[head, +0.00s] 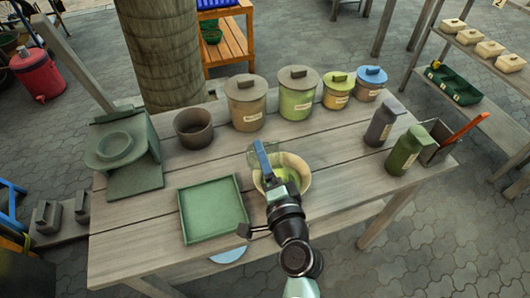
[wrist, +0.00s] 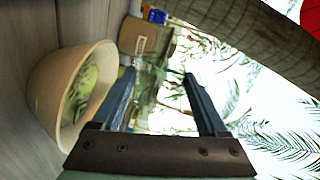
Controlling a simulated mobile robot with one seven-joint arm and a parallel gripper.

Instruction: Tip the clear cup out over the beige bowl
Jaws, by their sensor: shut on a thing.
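The beige bowl (head: 300,180) stands on the wooden table, partly hidden by my arm in the head view. It holds something green. In the wrist view the bowl (wrist: 45,95) is at the left, with the green contents (wrist: 82,88) showing. My gripper (head: 262,158) is above the bowl's left side, shut on the clear cup. The see-through cup (wrist: 152,92) shows faintly between the two fingers (wrist: 160,88) in the wrist view. The wrist picture is rolled well to one side. The cup's exact tilt and whether anything is left in it are hard to tell.
A green square tray (head: 212,208) lies left of the bowl. A dark pot (head: 193,128) and several lidded canisters (head: 245,105) stand behind. Two bottles (head: 405,150) and a box with an orange-handled tool (head: 440,145) stand at the right. The table's front right is clear.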

